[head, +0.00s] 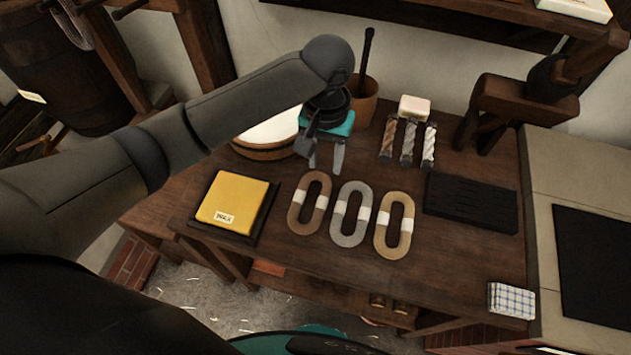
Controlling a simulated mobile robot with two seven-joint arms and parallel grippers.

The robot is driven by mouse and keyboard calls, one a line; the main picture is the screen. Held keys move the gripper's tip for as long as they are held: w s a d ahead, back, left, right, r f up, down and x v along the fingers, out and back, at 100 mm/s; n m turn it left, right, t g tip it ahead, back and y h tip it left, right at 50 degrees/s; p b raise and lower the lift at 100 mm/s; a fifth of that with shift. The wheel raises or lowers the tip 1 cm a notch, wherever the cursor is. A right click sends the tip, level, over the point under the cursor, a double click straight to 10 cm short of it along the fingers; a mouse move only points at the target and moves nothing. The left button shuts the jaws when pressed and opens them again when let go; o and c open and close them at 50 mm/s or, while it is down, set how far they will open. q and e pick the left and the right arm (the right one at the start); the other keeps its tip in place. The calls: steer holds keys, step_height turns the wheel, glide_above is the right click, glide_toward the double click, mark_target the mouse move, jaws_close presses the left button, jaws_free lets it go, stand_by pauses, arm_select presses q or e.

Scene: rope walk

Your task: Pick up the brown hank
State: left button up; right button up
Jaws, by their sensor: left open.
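The brown hank (295,215) is an upright-looking oval loop with a white band, lying flat on the dark wooden table. It is the leftmost of three hanks in a row. A grey hank (338,226) lies beside it, and a tan hank (382,239) lies to the right of that. My left gripper (325,168) is open and empty, with its fingers pointing down. In the picture its fingertips are just beyond the far end of the brown hank, apart from it. My right gripper is not in view.
A yellow wax block (234,200) on a dark tray is left of the hanks. A round tub (268,142) and a brown pot (362,103) stand behind. Rope samples (408,142), a black slotted block (470,204) and a checked cloth (511,300) are to the right. The table (440,265) is bare in front.

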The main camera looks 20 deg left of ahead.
arm_select(q)
glide_above(322, 202)
step_height(322, 202, down, 5)
steer(key=f, duration=0.1)
steer(key=f+b, duration=0.1)
steer(key=f, duration=0.2)
steer(key=shift+w+b, duration=0.25)
steer(key=shift+b, duration=0.05)
steer(key=shift+f, duration=0.5)
steer(key=f, duration=0.3)
steer(key=f+b, duration=0.1)
steer(key=f, duration=0.1)
steer(key=shift+s, duration=0.25)
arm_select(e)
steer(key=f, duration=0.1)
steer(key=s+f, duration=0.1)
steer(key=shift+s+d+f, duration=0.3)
arm_select(q)
steer(key=shift+r, duration=0.1)
jaws_close()
